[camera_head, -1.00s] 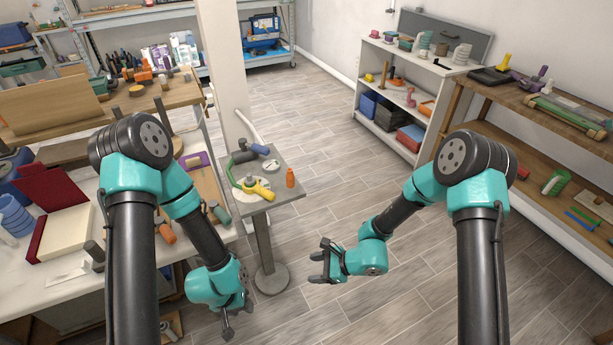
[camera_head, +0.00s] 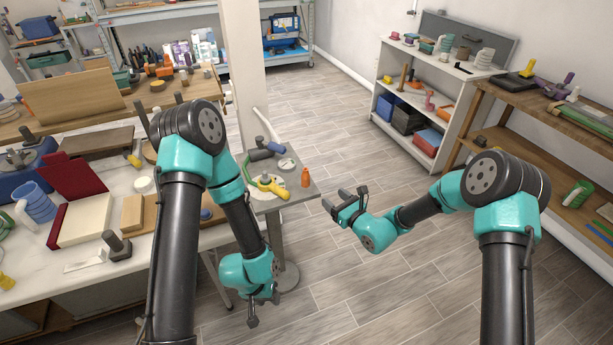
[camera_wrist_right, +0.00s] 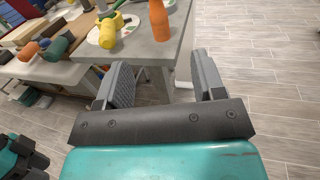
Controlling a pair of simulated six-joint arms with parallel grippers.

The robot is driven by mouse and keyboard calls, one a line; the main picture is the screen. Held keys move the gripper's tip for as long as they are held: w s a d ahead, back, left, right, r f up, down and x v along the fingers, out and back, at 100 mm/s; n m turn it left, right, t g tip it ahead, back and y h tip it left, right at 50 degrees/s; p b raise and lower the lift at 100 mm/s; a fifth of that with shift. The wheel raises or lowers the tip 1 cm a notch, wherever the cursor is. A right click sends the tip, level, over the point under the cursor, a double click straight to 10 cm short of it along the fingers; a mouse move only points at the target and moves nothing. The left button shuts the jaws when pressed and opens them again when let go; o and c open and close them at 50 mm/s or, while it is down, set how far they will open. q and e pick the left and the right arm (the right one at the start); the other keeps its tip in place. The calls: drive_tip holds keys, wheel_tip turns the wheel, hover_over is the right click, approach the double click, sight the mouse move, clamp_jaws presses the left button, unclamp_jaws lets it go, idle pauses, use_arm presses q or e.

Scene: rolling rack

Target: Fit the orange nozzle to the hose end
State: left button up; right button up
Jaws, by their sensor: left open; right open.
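The orange nozzle (camera_head: 306,177) stands upright near the right edge of a small grey pedestal table (camera_head: 299,192). It also shows at the top of the right wrist view (camera_wrist_right: 159,20). A yellow fitting with a green hose part (camera_head: 272,187) lies left of it on a pale round disc; it also shows in the right wrist view (camera_wrist_right: 107,34). I cannot tell exactly where the hose end is. My right gripper (camera_head: 335,200) is open and empty, right of the table and apart from the nozzle. My left gripper (camera_head: 258,308) is open, low in front of the table, partly hidden by its own arm.
A cluttered workbench (camera_head: 120,268) stands left, a white shelf (camera_head: 447,140) right. The floor between is clear.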

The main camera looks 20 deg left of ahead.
sight(309, 177)
drive_tip(key=x, duration=1.2)
drive_tip(key=shift+s+x, duration=0.2)
drive_tip(key=shift+x, duration=2.4)
drive_tip(key=shift+a, duration=0.15)
drive_tip(key=shift+c, duration=0.2)
drive_tip(key=c, duration=1)
drive_tip(key=shift+r, duration=0.1)
